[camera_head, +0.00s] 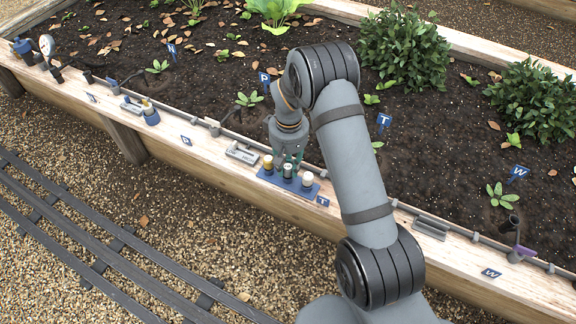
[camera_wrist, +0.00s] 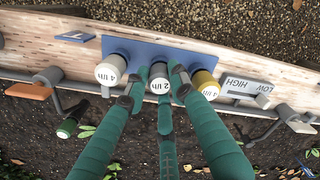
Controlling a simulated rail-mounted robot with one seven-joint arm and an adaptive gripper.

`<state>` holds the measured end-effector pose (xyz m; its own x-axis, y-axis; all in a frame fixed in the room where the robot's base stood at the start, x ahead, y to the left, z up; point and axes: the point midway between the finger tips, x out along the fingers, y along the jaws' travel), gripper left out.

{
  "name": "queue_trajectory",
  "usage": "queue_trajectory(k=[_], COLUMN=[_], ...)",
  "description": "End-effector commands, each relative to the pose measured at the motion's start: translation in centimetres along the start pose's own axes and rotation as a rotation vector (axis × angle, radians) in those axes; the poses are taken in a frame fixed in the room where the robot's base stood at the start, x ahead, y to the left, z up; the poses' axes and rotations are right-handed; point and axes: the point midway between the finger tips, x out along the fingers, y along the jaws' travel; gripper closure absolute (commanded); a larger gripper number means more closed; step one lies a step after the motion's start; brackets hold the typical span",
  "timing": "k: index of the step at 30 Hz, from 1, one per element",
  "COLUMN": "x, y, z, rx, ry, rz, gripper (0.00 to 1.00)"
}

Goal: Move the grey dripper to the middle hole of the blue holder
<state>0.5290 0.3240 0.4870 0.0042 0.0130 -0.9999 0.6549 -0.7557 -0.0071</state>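The grey dripper (camera_wrist: 160,80), its pale cap marked 2 l/h, stands upright in the middle place of the blue holder (camera_wrist: 135,46), between two other drippers. It also shows in the head view (camera_head: 288,169) on the blue holder (camera_head: 276,181). My gripper (camera_wrist: 160,74) has its green fingers on both sides of the grey dripper, and another finger shows in front of it. The fingers look spread, with little room at the tips; contact is hard to see. In the head view my gripper (camera_head: 288,158) is over the holder. The dripper's lower end is hidden.
A white-capped dripper (camera_wrist: 110,70) and a yellow dripper (camera_wrist: 204,84) stand close on either side. A pipe with fittings (camera_head: 215,127) runs along the wooden bed edge (camera_head: 180,150).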

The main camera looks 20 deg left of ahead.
Motion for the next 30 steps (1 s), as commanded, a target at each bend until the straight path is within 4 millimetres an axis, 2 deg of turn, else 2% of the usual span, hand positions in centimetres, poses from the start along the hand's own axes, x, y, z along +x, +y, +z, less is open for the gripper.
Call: queue_trajectory(k=[10, 16, 25, 30], x=[-0.01, -0.01, -0.01, 0.0], y=[0.0, -0.01, -0.01, 0.0], z=[0.0, 0.01, 0.01, 0.02], rx=[0.0, 0.0, 0.0, 0.0], ry=[0.0, 0.0, 0.0, -0.001], rz=[0.0, 0.0, 0.0, 0.0], gripper=[0.54, 0.54, 0.36, 0.36])
